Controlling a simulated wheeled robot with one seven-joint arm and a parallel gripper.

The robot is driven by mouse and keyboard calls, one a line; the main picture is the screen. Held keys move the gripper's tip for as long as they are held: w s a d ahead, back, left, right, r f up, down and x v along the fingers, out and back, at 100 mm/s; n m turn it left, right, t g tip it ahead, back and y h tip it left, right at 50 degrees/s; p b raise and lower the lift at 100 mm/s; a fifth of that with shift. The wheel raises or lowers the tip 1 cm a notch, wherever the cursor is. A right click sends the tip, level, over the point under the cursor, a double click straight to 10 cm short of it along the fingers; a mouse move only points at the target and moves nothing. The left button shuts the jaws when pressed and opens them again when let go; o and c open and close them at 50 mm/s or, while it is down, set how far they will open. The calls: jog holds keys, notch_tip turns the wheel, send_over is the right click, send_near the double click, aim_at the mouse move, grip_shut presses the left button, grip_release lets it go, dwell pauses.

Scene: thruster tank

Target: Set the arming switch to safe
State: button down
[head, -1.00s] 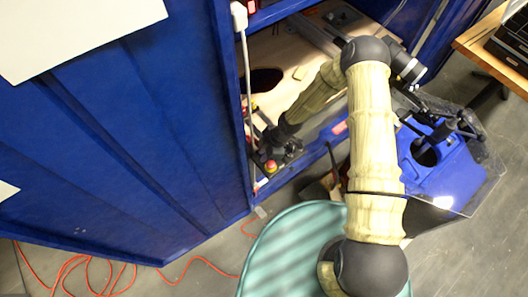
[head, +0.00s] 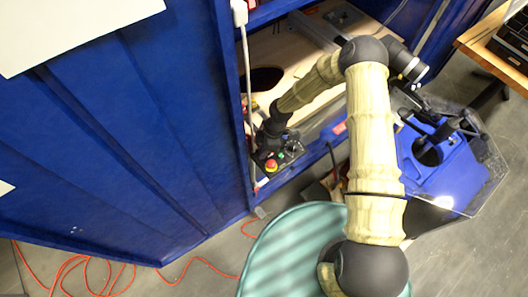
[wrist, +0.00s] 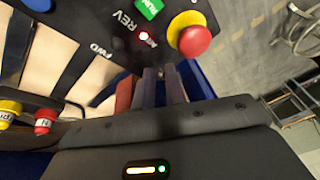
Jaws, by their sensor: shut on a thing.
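A black control panel (head: 282,162) sits at the tank's opening. In the wrist view the panel (wrist: 95,25) shows a lit red lamp (wrist: 144,36) beside lettering that looks like ARM, with REV and FWD marks near it. My gripper (wrist: 161,74) is shut with its fingertips at the panel's edge, just below the lamp. The arming switch appears to be between the fingertips and is mostly hidden, so its position cannot be told. In the head view my gripper (head: 272,130) is at the panel's far left side; its fingertips are hidden.
A red mushroom button (wrist: 194,40) on a yellow base is close to the right of my fingertips. A green RUN button (wrist: 149,7) is above. Red and yellow knobs (wrist: 42,121) are at lower left. A blue wall (head: 120,130) stands left of the opening.

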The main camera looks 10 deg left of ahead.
jog(key=shift+w+a+g+h+b, duration=0.2)
jog(key=shift+a+g+h+b, duration=0.1)
jog(key=shift+g+h+b, duration=0.4)
jog(key=shift+s, duration=0.1)
jog(key=c, duration=1.8)
grip_release()
jog(key=shift+o, duration=0.3)
jog(key=shift+w+r, duration=0.2)
jog(key=shift+r, duration=0.05)
jog(key=b+v, duration=0.3)
jog(key=v, duration=1.4)
jog(key=shift+s, duration=0.25)
jog(key=shift+d, duration=0.1)
